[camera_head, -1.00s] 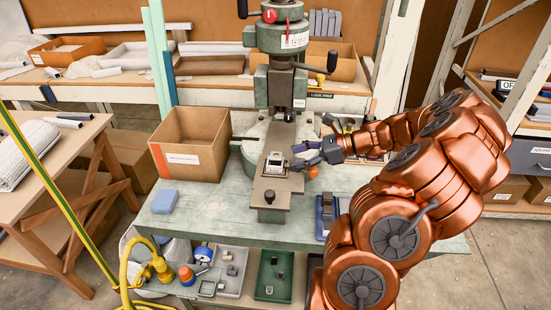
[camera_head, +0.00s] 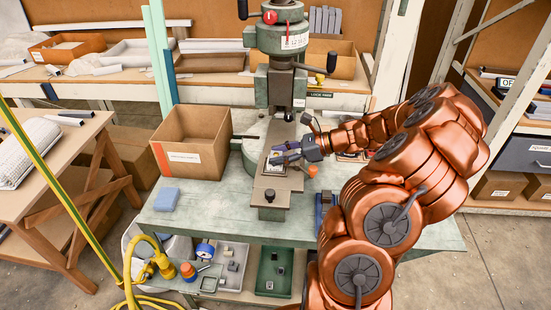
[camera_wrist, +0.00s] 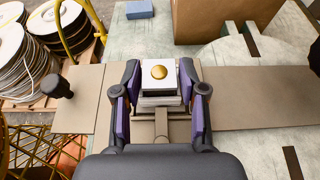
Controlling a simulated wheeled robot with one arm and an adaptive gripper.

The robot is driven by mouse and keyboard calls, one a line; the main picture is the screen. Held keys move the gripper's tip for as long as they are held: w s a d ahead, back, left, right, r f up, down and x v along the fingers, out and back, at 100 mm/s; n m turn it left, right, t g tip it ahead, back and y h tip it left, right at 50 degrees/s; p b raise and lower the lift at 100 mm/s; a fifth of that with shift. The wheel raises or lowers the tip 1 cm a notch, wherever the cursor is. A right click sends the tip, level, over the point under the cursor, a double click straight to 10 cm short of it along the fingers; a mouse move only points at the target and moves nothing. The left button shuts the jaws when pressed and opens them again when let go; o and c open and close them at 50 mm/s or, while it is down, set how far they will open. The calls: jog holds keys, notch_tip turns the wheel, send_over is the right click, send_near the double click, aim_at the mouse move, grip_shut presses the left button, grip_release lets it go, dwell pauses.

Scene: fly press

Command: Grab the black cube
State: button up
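A small block (camera_wrist: 160,80) with a white top, a gold dome and a dark front band sits on the brown slide plate of the press. It is the only cube-like thing on the plate; I cannot tell whether it is the black cube. My gripper (camera_head: 276,154) is at the block, coming from the right. In the wrist view my gripper (camera_wrist: 160,102) is open, with purple pads on both sides of the block and a gap at each side.
The slide plate (camera_head: 268,183) has a black knob (camera_head: 270,195) at its front end. The press head (camera_head: 280,85) stands behind. An open cardboard box (camera_head: 190,140) and a blue block (camera_head: 166,200) are on the left of the table. Trays of small parts are below.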

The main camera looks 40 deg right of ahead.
grip_shut()
